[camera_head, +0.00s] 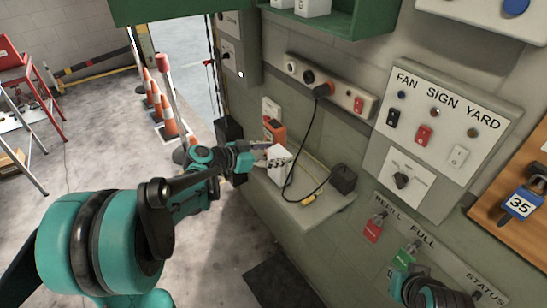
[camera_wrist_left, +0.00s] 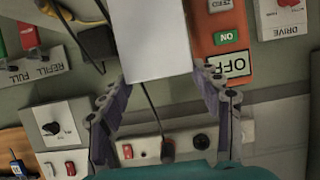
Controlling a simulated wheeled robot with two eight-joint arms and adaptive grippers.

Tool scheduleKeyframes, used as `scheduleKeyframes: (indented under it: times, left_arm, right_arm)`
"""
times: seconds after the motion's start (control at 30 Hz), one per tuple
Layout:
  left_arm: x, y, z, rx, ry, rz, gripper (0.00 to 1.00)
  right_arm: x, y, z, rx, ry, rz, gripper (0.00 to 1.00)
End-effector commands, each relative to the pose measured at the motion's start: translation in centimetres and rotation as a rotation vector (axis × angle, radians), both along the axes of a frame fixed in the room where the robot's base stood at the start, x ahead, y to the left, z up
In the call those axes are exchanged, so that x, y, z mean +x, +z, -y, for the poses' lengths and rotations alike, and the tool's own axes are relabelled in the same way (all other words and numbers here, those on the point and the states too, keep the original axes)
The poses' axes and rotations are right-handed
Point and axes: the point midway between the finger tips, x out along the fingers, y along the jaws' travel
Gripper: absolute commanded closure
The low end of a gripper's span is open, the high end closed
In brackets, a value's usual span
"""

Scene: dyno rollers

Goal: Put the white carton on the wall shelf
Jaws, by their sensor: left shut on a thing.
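The white carton (camera_head: 279,165) is between the fingers of my left gripper (camera_head: 272,158), just above a narrow pale ledge (camera_head: 316,208) on the wall. In the left wrist view the carton (camera_wrist_left: 155,40) fills the upper middle, between the fingertips of the left gripper (camera_wrist_left: 163,88). Whether its underside touches the ledge is hidden. A green wall shelf (camera_head: 338,24) with white boxes on it is at the top of the head view. My right gripper (camera_head: 425,290) shows partly at the lower right; its fingers are not clear.
A black plug block (camera_head: 343,179) and a looping cable lie on the ledge, right of the carton. An orange switch box (camera_head: 274,131) is on the wall behind. A socket strip (camera_head: 335,88) and a switch panel (camera_head: 440,135) are to the right. Traffic cones (camera_head: 171,122) stand left.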

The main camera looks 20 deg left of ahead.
Motion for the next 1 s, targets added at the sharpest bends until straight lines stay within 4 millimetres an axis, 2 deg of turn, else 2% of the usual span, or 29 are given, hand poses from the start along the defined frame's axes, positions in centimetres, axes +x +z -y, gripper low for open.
scheduleKeyframes:
  times: [0.03,0.37,0.4,0.47,0.5,0.87,1.0]
  left_arm:
    - [0.0,-0.5,0.0,0.000,0.000,0.000,0.88]
    - [0.0,-0.7,0.0,0.000,0.000,0.000,0.88]
    - [0.0,-0.8,0.0,0.000,0.000,0.000,0.34]
    - [0.0,-0.7,0.0,0.000,0.000,0.000,0.18]
    - [0.0,-0.7,0.0,0.000,0.000,0.000,0.16]
    - [0.0,-0.2,0.0,0.000,0.000,0.000,0.16]
    - [-1.5,0.6,-1.2,-0.001,0.005,-0.001,0.16]
  right_arm:
    - [0.0,-0.3,0.0,0.000,0.000,0.000,1.00]
    - [0.0,-0.4,0.0,0.000,0.000,0.000,1.00]
    - [0.0,-0.5,0.0,0.000,0.000,0.000,1.00]
    - [0.0,-0.4,0.0,0.000,0.000,0.000,1.00]
    - [0.0,-0.4,0.0,0.000,0.000,0.000,1.00]
    - [0.0,0.0,0.0,0.000,0.000,0.000,1.00]
    - [0.0,0.5,0.0,0.000,0.000,0.000,1.00]
